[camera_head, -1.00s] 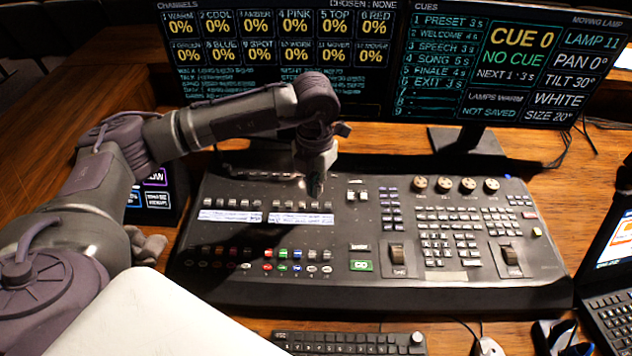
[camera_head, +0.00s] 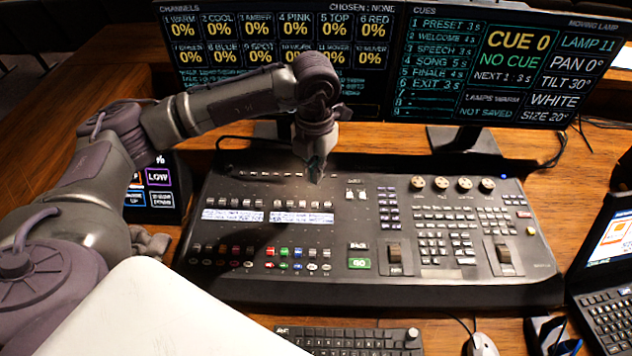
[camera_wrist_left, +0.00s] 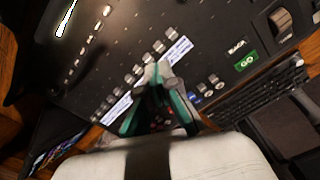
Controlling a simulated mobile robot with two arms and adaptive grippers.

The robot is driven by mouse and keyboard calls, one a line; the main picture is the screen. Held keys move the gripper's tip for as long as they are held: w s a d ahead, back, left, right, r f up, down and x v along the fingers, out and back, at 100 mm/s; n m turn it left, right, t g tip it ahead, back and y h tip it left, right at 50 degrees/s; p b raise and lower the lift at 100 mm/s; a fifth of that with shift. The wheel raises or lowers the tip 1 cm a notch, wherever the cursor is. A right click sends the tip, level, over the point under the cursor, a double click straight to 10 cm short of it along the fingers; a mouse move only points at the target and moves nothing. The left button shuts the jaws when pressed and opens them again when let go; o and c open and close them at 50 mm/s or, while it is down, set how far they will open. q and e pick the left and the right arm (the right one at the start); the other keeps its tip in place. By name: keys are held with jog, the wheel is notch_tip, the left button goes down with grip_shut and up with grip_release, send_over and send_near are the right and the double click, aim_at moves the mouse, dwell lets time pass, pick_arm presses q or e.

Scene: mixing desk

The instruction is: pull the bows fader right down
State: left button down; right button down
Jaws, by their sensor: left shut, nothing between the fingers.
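The mixing desk (camera_head: 385,285) stands on the wooden table. A row of fader caps (camera_head: 255,203) runs above two white label strips (camera_head: 232,215). The writing on the strips is too small to read, so I cannot tell which cap is the bows fader.
Two monitors (camera_head: 490,62) stand behind the desk. A small touchscreen (camera_head: 158,188) is at its left, a keyboard (camera_head: 345,338) and mouse (camera_head: 482,345) in front, a laptop (camera_head: 605,290) at right. Two larger levers (camera_head: 394,254) stand near the desk's front.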

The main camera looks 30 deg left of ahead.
pick_arm(q)
jog(key=shift+r, duration=0.55)
jog(key=s+d+r+p, duration=0.1)
jog(key=s+d, duration=0.4)
jog(key=s, duration=0.6)
jog(key=shift+d+r, duration=0.15)
jog(key=shift+r, duration=0.35)
